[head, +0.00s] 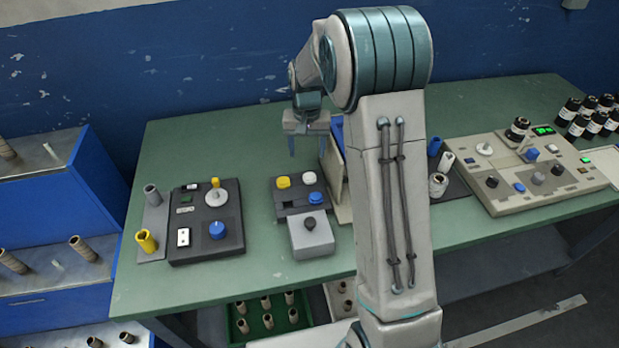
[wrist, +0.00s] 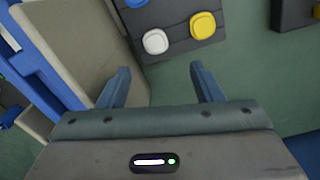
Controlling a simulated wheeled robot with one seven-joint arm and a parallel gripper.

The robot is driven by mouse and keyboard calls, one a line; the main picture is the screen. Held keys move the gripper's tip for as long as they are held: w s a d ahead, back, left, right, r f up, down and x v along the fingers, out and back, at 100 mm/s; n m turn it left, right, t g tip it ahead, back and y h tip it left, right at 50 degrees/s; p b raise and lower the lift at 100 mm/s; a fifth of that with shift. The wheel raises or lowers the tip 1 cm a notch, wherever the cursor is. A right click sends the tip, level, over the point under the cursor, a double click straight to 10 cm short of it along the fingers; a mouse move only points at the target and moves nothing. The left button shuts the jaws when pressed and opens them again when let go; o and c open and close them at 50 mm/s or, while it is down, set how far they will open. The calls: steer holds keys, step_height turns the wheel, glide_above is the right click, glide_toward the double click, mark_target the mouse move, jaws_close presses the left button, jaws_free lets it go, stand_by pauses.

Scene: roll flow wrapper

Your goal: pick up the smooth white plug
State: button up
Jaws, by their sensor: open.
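The smooth white plug (head: 309,178) sits upright on a small dark block (head: 290,209), between a yellow plug (head: 283,182) and a blue plug (head: 315,198). In the wrist view the white plug (wrist: 155,41) shows just past the fingertips, roughly between them, with the yellow plug (wrist: 202,25) to its right and the blue plug (wrist: 135,3) partly cut off at the top edge. My gripper (head: 307,150) is open and empty, pointing down, above the table on the wall side of the block. Its fingers show in the wrist view (wrist: 160,68), apart from the plug.
A beige panel (wrist: 80,40) with blue parts stands close to my left finger in the wrist view. A grey box with a black knob (head: 311,236) adjoins the block. A dark control board (head: 205,245) lies to the left, a beige console (head: 530,180) to the right.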

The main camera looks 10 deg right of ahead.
mark_target(310, 175)
step_height(310, 175, down, 4)
steer(key=shift+r, duration=0.25)
steer(key=shift+s+d+f+p, duration=0.15)
steer(key=shift+f+p, duration=0.2)
steer(key=shift+f, duration=1)
steer(key=shift+d+f+p, duration=0.15)
steer(key=shift+f+p, duration=0.15)
steer(key=shift+f, duration=1.05)
steer(key=c, duration=1.1)
